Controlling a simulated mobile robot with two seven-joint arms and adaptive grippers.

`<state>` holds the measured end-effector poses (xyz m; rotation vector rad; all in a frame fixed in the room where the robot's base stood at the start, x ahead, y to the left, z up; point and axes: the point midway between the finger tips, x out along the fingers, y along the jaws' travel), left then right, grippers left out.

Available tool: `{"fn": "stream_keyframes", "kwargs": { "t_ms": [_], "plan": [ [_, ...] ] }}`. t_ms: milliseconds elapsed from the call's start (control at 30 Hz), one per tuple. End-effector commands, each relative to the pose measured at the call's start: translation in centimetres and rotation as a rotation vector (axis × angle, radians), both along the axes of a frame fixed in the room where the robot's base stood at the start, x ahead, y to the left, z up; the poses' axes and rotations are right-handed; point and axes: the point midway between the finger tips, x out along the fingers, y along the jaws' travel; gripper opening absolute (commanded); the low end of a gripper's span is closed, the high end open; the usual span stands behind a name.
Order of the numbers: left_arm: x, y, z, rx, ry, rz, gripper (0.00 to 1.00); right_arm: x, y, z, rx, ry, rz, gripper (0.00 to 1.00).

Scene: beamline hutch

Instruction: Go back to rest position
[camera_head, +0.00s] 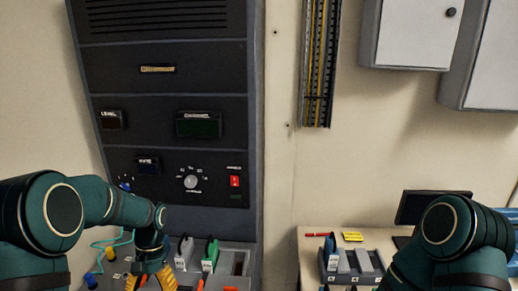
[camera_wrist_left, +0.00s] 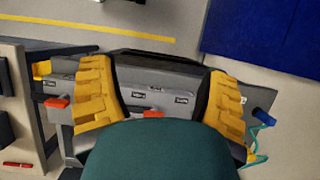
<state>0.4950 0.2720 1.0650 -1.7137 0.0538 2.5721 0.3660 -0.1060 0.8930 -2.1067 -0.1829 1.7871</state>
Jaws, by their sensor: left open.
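My left gripper (camera_head: 153,280) is low in the head view, with its yellow fingers cut by the bottom edge. In the left wrist view the gripper (camera_wrist_left: 160,78) has its yellow fingers spread wide, with nothing held between them. Behind the fingers is a grey unit (camera_wrist_left: 158,99) with red tabs; I cannot tell whether the fingers touch it. My right arm shows at the lower right of the head view, but its gripper is outside the picture.
A dark instrument rack (camera_head: 165,110) with a knob (camera_head: 191,181) and red switch (camera_head: 235,181) stands behind my left arm. A tray (camera_head: 370,275) and monitor (camera_head: 428,207) are near my right arm. Wall cabinets (camera_head: 412,35) hang upper right. A blue-capped plug (camera_wrist_left: 264,114) is near the right finger.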

Motion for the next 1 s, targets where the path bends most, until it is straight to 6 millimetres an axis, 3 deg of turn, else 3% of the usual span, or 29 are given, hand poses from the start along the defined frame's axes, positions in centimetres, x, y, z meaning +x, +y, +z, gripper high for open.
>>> {"fn": "stream_keyframes", "kwargs": {
  "t_ms": [33,267,500,600,800,1000],
  "plan": [
    [-0.5,-1.0,-2.3,-0.024,-0.015,-0.002,0.76,0.0,0.0,-0.6,0.0,0.001,0.0,0.47],
    [-2.2,-5.4,-10.8,-0.13,-0.133,0.018,0.76,-0.1,0.1,-2.6,-0.002,0.003,0.003,0.47],
    [-6.4,-11.4,-19.7,-0.251,-0.286,0.1,0.76,-0.3,0.3,-5.2,-0.005,0.01,0.006,0.47],
    [-8.5,-13.6,-22.4,-0.288,-0.354,0.153,0.76,-0.4,0.3,-6.4,-0.005,0.013,0.007,0.47],
    [-12.1,-16.2,-25.2,-0.323,-0.464,0.247,0.76,-0.5,0.4,-8.0,-0.008,0.016,0.009,0.47],
    [-13.5,-16.9,-25.7,-0.328,-0.518,0.289,0.76,-0.5,0.4,-8.5,-0.008,0.017,0.011,0.47]
  ]
}}
